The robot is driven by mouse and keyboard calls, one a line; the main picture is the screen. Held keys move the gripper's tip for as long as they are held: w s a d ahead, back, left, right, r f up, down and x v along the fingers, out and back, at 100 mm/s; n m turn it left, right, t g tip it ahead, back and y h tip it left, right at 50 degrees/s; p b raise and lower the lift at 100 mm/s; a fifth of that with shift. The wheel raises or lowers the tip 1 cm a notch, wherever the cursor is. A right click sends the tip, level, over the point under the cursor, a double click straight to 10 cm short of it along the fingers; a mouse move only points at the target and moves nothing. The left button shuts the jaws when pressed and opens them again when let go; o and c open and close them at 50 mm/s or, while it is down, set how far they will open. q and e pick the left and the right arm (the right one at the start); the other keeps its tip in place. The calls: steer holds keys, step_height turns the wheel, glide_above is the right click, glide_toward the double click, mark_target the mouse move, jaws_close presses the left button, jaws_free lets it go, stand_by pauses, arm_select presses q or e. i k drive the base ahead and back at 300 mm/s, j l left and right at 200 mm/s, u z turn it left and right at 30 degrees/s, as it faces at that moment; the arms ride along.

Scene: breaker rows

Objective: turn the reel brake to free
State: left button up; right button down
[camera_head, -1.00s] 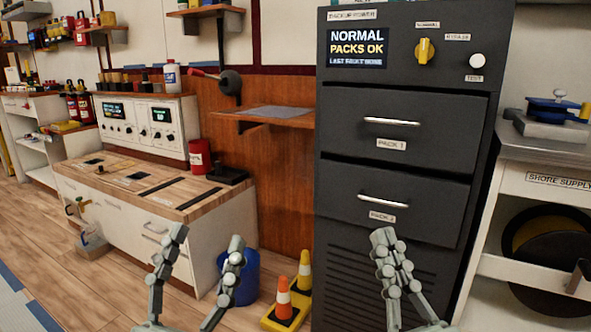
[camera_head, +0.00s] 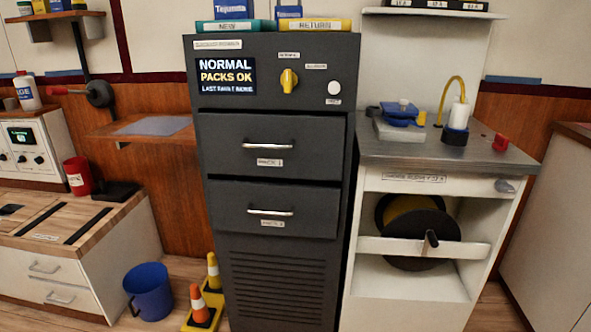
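A black cable reel with a yellow inside (camera_head: 401,215) sits in the open bay of the white shore supply cabinet (camera_head: 409,283) at the right. A dark crank-like handle (camera_head: 431,240) stands out in front of the reel at the white crossbar (camera_head: 386,246). A grey lever-like piece (camera_head: 505,186) is at the cabinet's upper right front, by the labelled strip (camera_head: 414,177). I cannot tell which of these is the reel brake, and no brake marking is legible. Neither of my grippers is in view.
A dark backup power cabinet (camera_head: 279,110) with two drawers stands left of the shore supply cabinet. Orange and yellow cones (camera_head: 200,306) and a blue bucket (camera_head: 149,289) are on the floor at its left. The grey counter (camera_head: 457,151) holds a blue clamp-like device (camera_head: 402,113).

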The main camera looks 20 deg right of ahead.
mark_target(501, 186)
steer(key=z, duration=1.4)
